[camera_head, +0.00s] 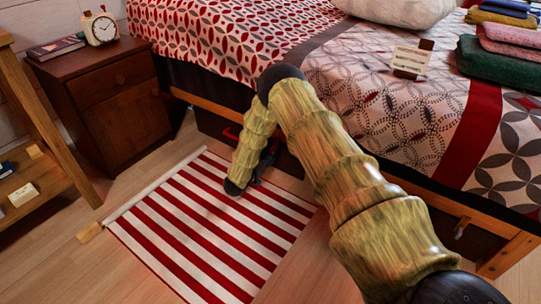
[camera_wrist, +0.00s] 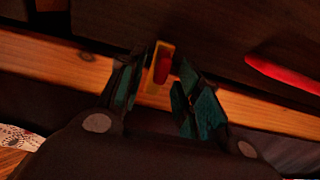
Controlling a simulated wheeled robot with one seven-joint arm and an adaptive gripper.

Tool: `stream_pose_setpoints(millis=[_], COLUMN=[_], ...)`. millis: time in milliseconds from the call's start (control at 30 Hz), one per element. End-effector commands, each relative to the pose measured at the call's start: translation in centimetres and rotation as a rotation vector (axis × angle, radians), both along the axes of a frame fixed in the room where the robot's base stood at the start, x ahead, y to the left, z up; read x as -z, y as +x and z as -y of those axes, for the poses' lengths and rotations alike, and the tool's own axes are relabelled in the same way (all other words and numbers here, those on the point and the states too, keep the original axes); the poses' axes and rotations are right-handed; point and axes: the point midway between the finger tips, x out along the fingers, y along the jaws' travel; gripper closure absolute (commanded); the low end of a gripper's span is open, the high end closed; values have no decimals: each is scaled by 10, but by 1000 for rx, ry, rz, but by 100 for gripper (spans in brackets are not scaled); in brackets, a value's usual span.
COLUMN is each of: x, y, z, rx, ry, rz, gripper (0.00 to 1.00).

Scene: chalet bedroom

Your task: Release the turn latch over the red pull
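The turn latch (camera_wrist: 162,66), a small yellowish piece with a red middle, shows in the wrist view against the wooden bed rail (camera_wrist: 60,62). My gripper (camera_wrist: 160,82) is open, with its teal-padded fingers on either side of the latch. The left finger looks very near it; I cannot tell whether they touch. The red pull (camera_wrist: 285,76) is a bar on the dark front to the right. In the head view the red pull (camera_head: 231,134) shows partly beside my arm. My gripper (camera_head: 264,168) is small and dark there, and the latch is hidden by my arm.
The bed (camera_head: 390,110) stands above the dark drawer front. A striped red and white rug (camera_head: 215,225) lies on the floor before it. A brown nightstand (camera_head: 115,110) stands at left, beside a wooden shelf (camera_head: 40,120).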

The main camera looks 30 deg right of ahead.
Motion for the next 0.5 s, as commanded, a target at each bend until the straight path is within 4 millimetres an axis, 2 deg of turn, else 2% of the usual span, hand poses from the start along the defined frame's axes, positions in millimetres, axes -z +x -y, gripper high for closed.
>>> stream_pose_setpoints(millis=[167, 433, 467, 500], x=[0, -1, -1, -1], y=[3, 4, 4, 4], z=[9, 10, 10, 9], rx=[1, 0, 0, 0], ry=[-1, 0, 0, 0], rz=[0, 0, 0, 0], gripper=[66, 66, 68, 75])
